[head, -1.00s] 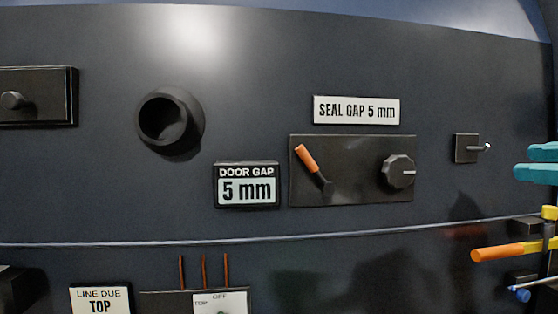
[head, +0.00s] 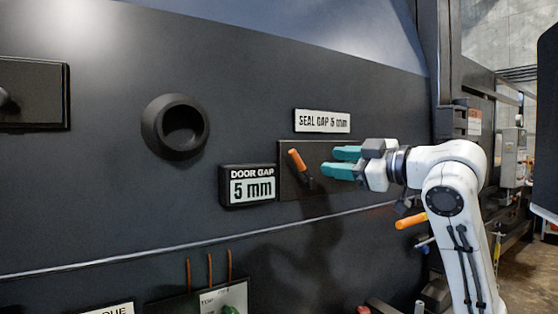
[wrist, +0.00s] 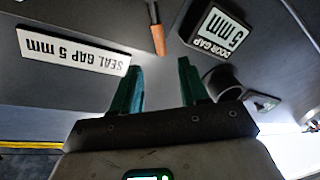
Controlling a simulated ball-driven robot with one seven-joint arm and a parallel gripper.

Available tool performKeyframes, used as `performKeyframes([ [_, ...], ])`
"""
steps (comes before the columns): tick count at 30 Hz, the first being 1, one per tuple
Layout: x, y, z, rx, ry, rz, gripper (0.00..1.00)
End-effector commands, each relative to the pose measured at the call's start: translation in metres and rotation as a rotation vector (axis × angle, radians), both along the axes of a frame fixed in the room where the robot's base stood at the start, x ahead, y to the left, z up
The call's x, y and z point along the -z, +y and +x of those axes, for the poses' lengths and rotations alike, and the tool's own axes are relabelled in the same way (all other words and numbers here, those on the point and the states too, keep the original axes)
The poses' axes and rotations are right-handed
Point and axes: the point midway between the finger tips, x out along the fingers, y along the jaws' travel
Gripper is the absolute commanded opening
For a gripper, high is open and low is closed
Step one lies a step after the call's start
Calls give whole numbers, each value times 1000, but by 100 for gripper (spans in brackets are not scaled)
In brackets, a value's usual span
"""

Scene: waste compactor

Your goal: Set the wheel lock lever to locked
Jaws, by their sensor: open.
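An orange-handled lever (head: 297,160) is mounted on a dark plate (head: 290,188) below the "SEAL GAP 5 mm" sign (head: 322,121). Its handle tilts up and to the left. No label reading wheel lock or locked is legible. My gripper (head: 329,162) is open and empty, its teal fingers pointing left at the plate, just right of the lever in the picture. The plate's dark knob is hidden behind my gripper. In the wrist view the orange handle (wrist: 157,38) shows upside down beyond the gap between my open fingers (wrist: 160,72), apart from them.
A "DOOR GAP 5 mm" display (head: 248,186) sits left of the plate. A round dark port (head: 176,127) protrudes further left. Another orange handle (head: 411,221) shows below my arm. A ledge line runs along the panel below the plate.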

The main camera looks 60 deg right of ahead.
Motion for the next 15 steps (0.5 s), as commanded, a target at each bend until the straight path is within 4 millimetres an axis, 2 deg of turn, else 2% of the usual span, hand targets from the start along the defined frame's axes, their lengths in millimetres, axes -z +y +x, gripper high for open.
performKeyframes([
  [15,-2,-25,80,-2,2,2,44],
])
